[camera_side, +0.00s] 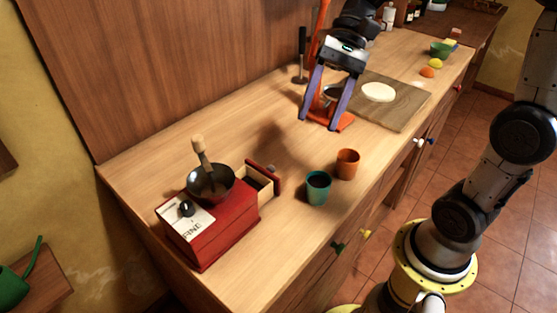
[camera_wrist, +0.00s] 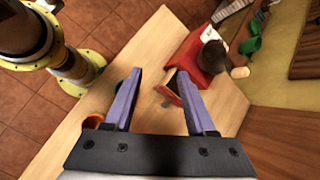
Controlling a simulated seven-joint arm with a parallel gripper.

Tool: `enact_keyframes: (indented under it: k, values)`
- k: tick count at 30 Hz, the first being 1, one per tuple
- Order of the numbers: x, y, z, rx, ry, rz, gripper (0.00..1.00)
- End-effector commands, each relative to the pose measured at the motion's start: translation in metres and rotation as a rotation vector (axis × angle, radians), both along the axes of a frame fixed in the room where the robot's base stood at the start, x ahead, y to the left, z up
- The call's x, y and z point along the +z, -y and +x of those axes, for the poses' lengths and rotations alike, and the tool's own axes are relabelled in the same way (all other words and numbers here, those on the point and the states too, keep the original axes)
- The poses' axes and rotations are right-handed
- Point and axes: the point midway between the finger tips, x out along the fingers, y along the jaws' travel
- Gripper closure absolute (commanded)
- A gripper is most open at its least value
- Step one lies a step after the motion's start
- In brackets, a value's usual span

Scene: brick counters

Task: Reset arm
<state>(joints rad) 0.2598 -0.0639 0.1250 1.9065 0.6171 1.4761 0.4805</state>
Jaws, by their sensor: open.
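My gripper (camera_side: 322,110) is open and empty above the wooden counter (camera_side: 150,165), in front of the orange press-like stand in the side view. Its two purple fingers also show in the wrist view (camera_wrist: 163,98), spread apart with counter between them. A red grinder box (camera_side: 222,232) with a dark bowl (camera_side: 211,184) on top stands at the counter's left end. Its small drawer (camera_side: 258,182) is pulled out and its inside looks dark. A teal cup (camera_side: 317,188) and an orange cup (camera_side: 347,164) stand upright to the right of the drawer, apart from my gripper.
An orange stand (camera_side: 345,122) is close behind my gripper. A wooden board (camera_side: 400,108) with a pale round disc (camera_side: 378,92) lies to its right. A green bowl (camera_side: 440,50) and small yellow and orange items are farther back.

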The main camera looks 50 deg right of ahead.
Motion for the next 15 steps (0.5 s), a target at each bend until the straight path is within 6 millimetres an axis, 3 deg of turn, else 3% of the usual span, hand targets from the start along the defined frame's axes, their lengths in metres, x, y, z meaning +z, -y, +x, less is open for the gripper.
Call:
enact_keyframes:
  k: [1, 4, 9, 15]
  values:
    - [0.005, -0.006, -0.018, 0.047, 0.062, -0.052, 0.44]
    - [0.007, -0.009, -0.048, 0.133, 0.183, -0.156, 0.44]
    - [0.000, -0.001, -0.092, 0.291, 0.403, -0.343, 0.44]
    - [-0.018, 0.024, -0.124, 0.479, 0.647, -0.567, 0.44]
